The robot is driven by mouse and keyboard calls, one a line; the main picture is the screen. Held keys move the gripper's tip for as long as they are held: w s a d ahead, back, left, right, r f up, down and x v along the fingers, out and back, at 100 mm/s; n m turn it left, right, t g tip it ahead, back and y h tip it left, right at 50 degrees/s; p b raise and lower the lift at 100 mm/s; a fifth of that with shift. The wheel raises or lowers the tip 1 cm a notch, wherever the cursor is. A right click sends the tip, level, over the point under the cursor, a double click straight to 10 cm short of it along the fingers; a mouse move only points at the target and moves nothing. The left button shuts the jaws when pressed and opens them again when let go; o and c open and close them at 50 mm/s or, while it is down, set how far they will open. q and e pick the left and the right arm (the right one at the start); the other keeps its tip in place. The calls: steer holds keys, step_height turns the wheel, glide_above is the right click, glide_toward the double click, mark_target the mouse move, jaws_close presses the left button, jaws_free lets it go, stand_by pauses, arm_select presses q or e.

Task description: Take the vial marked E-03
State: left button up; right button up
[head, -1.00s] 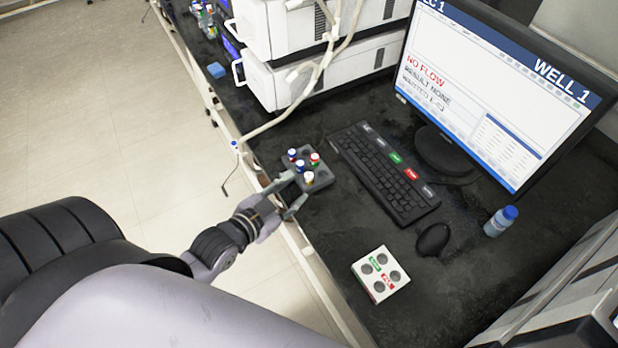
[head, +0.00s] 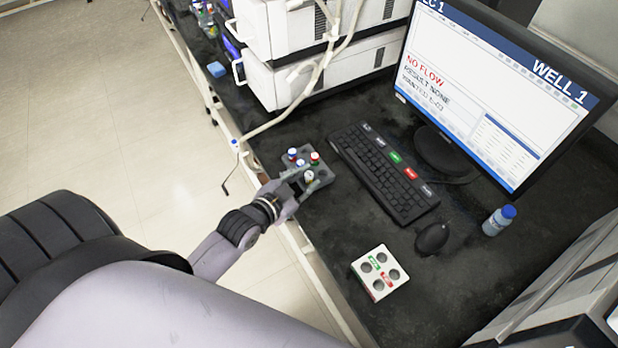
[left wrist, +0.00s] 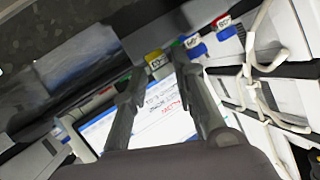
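A small grey rack (head: 326,178) stands near the bench's front edge and holds several capped vials. A red-capped vial (head: 314,158) and blue-capped vials (head: 292,153) stand in it, behind the front vial (head: 309,176). In the left wrist view the yellow-marked vial (left wrist: 155,60) shows between my fingertips, with green, blue and red caps beyond. My left gripper (head: 300,185) is at the rack's near side, fingers open on either side of the front vial; contact is unclear. It also shows in the left wrist view (left wrist: 157,66). My right gripper is out of view.
A monitor (head: 500,100) reads "NO FLOW" and "WANTED E-03". A keyboard (head: 385,175) lies right of the rack. A white block with round holes (head: 365,288), a mouse (head: 432,238) and a blue-capped bottle (head: 497,222) stand nearer.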

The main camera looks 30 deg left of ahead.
arm_select(q)
steer(key=c, duration=0.4)
steer(key=shift+r, duration=0.1)
